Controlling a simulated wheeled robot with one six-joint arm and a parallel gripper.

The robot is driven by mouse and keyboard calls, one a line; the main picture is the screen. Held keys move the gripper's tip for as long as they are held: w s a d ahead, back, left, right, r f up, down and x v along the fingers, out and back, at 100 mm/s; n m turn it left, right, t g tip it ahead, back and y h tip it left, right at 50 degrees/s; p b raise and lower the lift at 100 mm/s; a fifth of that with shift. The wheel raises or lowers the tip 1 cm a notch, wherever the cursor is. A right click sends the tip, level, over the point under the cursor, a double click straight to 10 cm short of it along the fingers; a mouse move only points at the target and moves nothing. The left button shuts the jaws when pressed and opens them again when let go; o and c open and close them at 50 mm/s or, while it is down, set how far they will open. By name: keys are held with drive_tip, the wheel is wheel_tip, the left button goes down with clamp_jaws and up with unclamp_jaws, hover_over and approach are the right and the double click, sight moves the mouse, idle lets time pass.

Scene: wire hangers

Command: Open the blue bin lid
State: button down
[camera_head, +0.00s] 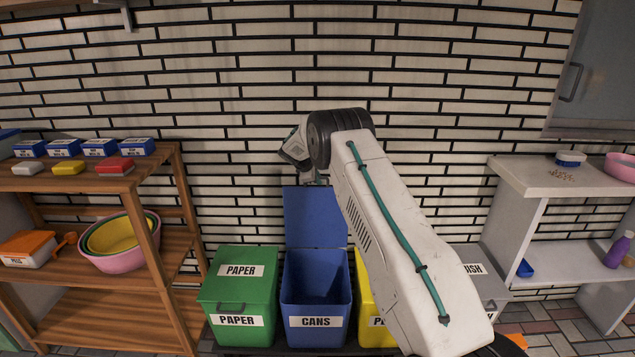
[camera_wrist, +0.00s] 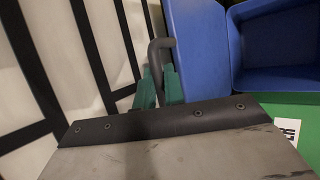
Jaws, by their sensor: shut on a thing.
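The blue bin (camera_head: 317,290), labelled CANS, stands between the green and yellow bins. Its lid (camera_head: 312,217) is swung up and stands roughly upright against the brick wall, so the bin's empty-looking inside shows. In the wrist view the lid (camera_wrist: 198,45) is beside the bin's open mouth (camera_wrist: 280,50). My gripper (camera_wrist: 159,88) has its teal fingers shut on the lid's grey handle (camera_wrist: 158,52). In the head view the fingers and handle are mostly hidden at the lid's top edge, below my wrist.
The green paper bin (camera_head: 240,285) is closed on the left. The yellow bin (camera_head: 372,320) and a grey bin (camera_head: 484,275) on the right are partly hidden by my arm. A wooden shelf (camera_head: 120,280) stands left, a white shelf (camera_head: 535,180) right. The wall is close behind the lid.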

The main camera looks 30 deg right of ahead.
drive_tip(key=shift+w+f, duration=0.1)
drive_tip(key=shift+w, duration=0.55)
drive_tip(key=c, duration=1.5)
unclamp_jaws()
drive_tip(key=v, duration=0.7)
drive_tip(key=shift+r, duration=0.5)
